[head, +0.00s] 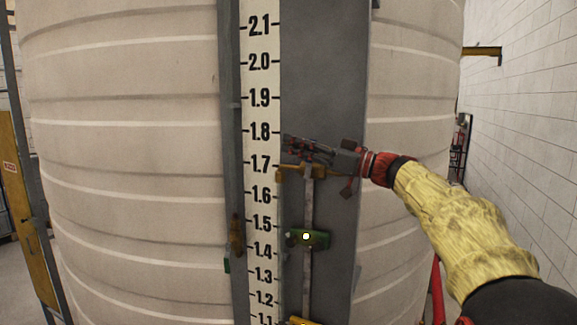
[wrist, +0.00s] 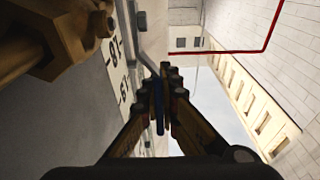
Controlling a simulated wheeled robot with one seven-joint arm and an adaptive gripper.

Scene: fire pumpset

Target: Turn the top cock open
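The top cock is a brass fitting (head: 300,172) at the head of the gauge tube, near the 1.7 mark. It also shows large and close at the upper left of the wrist view (wrist: 60,40). My gripper (head: 297,148) is just above the fitting in the head view, reaching in from the right. In the wrist view my fingers (wrist: 163,92) are close together around a narrow blue lever (wrist: 159,110) with a grey shank. They look shut on it. Where the lever joins the cock is hidden.
The scale strip (head: 261,100) stands left of the gauge tube (head: 308,205) on a grey panel. A green fitting (head: 318,240) with a white dot sits lower on the tube. The ribbed tank (head: 125,130) curves behind. A red pipe (wrist: 272,35) shows in the wrist view.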

